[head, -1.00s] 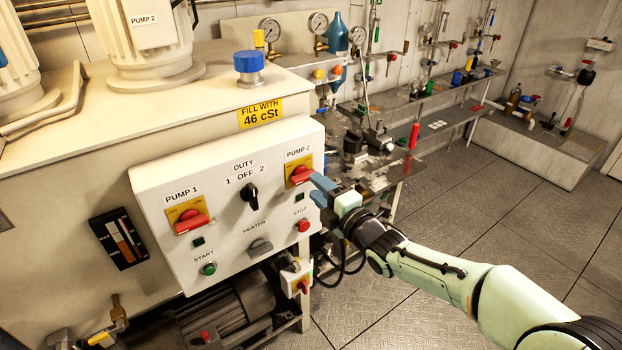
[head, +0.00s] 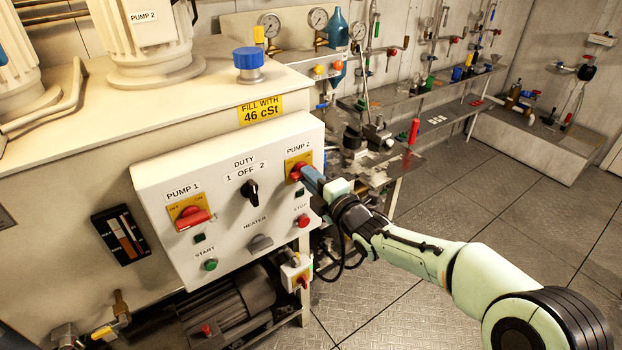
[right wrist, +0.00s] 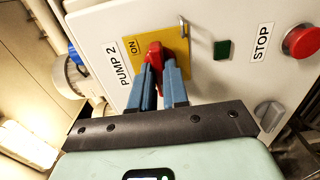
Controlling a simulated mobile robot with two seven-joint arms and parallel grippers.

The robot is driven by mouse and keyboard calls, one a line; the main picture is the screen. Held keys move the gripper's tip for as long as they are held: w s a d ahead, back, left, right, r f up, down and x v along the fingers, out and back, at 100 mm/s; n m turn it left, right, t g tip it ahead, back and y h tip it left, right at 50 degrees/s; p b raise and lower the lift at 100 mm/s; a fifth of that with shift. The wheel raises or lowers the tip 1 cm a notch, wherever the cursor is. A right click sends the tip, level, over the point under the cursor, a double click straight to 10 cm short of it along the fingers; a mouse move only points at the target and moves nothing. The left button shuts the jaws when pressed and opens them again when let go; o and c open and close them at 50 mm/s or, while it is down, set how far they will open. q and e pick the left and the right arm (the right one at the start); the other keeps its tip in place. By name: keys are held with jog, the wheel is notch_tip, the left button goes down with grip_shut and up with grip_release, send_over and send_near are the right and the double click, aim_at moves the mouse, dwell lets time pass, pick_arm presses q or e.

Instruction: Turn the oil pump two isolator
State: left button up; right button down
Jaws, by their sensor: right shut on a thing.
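The pump two isolator (head: 297,172) is a red rotary handle on a yellow plate, at the upper right of the white control panel (head: 160,250). In the right wrist view the red handle (right wrist: 154,53) stands out from the yellow plate (right wrist: 186,46), with the word ON visible beside it. My right gripper (head: 308,176) is at the isolator, its blue fingers shut on the red handle. The fingers (right wrist: 160,75) lie on either side of it in the right wrist view and hide part of it. My left gripper is not in view.
The panel also carries the pump one isolator (head: 192,217), a black duty switch (head: 250,190), a grey heater switch (head: 260,242), a green start button (head: 210,265) and a red stop button (head: 303,221) close below my gripper. Open floor (head: 480,210) lies to the right.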

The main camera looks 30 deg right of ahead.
jog(key=m+b, duration=0.4)
jog(key=m, duration=1.3)
jog(key=shift+m, duration=0.4)
dwell(0.4)
jog(key=c, duration=1.1)
grip_release()
jog(key=shift+s, duration=0.15)
